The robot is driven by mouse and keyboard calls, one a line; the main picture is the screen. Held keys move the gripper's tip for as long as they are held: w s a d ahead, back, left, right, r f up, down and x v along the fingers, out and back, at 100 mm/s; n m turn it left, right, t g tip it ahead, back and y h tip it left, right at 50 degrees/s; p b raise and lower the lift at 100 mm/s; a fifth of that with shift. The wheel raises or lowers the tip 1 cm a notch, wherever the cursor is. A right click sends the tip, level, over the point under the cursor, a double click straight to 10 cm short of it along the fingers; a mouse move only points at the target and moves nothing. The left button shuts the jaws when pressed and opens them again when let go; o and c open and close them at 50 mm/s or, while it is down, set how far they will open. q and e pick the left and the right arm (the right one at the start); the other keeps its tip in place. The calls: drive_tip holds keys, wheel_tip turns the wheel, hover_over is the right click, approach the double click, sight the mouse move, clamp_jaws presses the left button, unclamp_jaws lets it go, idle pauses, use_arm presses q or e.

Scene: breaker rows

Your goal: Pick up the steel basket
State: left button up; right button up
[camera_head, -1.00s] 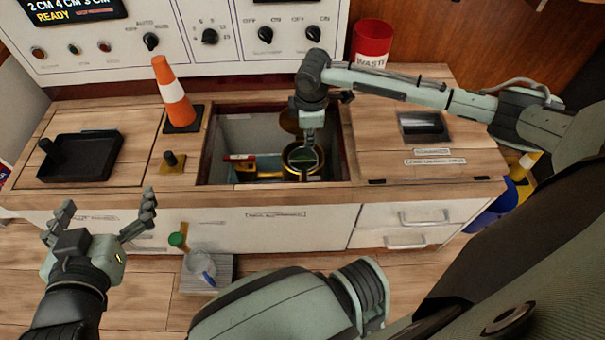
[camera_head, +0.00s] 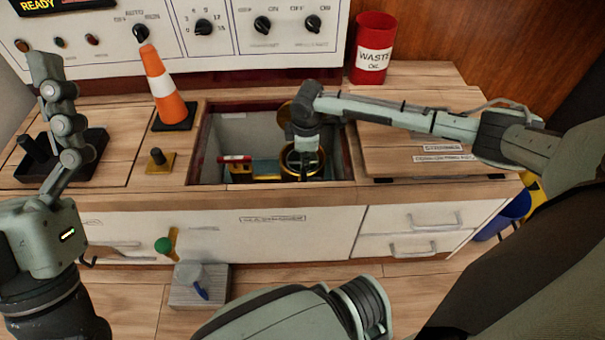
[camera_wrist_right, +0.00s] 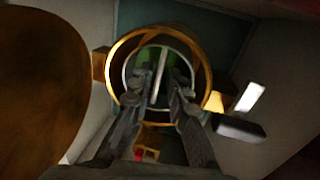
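The steel basket (camera_wrist_right: 134,67) shows in the right wrist view as a silver rim with a thin bar across it. It sits inside a round brass-coloured pot, with dark green below. My right gripper (camera_wrist_right: 159,83) reaches down over it, its two fingers apart on either side of the bar; I see no firm contact. In the head view my right gripper (camera_head: 303,158) is in the sunken well at the pot, and the basket is mostly hidden by it. My left gripper (camera_head: 48,75) is raised at the left, seen side-on with its fingers overlapping, holding nothing visible.
The brass pot (camera_head: 320,167) stands in the well, its round lid swung open beside it. A yellow item with a red top (camera_head: 236,159) lies left of it. An orange cone (camera_head: 165,85), black tray (camera_head: 92,146) and red waste bin (camera_head: 374,50) stand on the counter.

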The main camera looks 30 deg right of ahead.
drive_tip(key=shift+w+d+f, duration=0.1)
drive_tip(key=shift+w+f, duration=0.05)
drive_tip(key=shift+f, duration=0.6)
clamp_jaws()
